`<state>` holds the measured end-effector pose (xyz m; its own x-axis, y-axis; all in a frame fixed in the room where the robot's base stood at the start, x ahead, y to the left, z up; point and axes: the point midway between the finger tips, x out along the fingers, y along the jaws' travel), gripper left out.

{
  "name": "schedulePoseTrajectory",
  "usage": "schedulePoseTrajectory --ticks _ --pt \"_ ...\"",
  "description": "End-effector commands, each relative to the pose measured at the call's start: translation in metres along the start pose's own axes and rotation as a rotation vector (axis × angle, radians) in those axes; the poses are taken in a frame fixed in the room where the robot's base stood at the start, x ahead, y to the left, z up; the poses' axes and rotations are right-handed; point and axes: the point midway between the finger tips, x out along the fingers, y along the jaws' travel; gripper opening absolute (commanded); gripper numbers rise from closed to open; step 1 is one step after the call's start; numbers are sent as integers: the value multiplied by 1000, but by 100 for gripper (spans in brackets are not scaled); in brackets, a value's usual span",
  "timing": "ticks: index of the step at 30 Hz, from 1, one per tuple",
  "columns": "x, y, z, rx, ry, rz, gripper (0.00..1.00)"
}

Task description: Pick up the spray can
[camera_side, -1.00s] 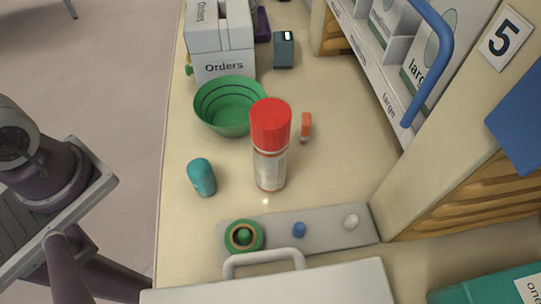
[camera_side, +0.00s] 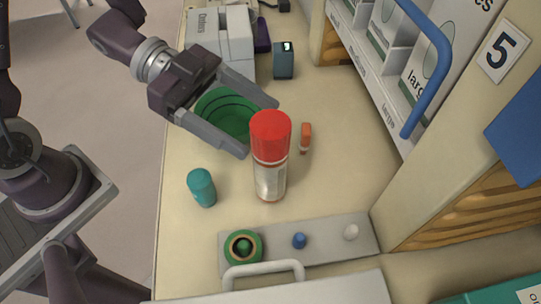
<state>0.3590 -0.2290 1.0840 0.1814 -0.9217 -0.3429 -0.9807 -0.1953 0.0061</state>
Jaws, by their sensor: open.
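The spray can (camera_side: 270,158) stands upright on the cream counter, with a red cap and a whitish-silver body. My gripper (camera_side: 262,128) reaches in from the upper left with its two fingers spread wide. It is open and empty, above the green bowl, and its fingertips point toward the can's red cap. The nearer fingertip appears just left of the cap and the farther one behind it. I cannot tell the exact gap in depth. The can is fully visible from this side.
The green bowl (camera_side: 226,112) lies partly hidden under my gripper. A teal cylinder (camera_side: 202,188) stands left of the can, and a small orange item (camera_side: 305,138) is right of it. A grey strip (camera_side: 330,241) with small items lies in front. Shelving (camera_side: 372,75) bounds the right.

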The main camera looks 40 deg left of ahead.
Motion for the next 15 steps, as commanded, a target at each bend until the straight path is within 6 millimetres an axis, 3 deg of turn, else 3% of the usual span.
schedulePoseTrajectory --ticks 3,6,11,15 --pt "12 1 32 -10 -1 4 76" --pt "17 0 47 -4 0 1 76" --pt "32 0 52 5 0 1 76" --pt "55 1 50 6 -1 4 76"
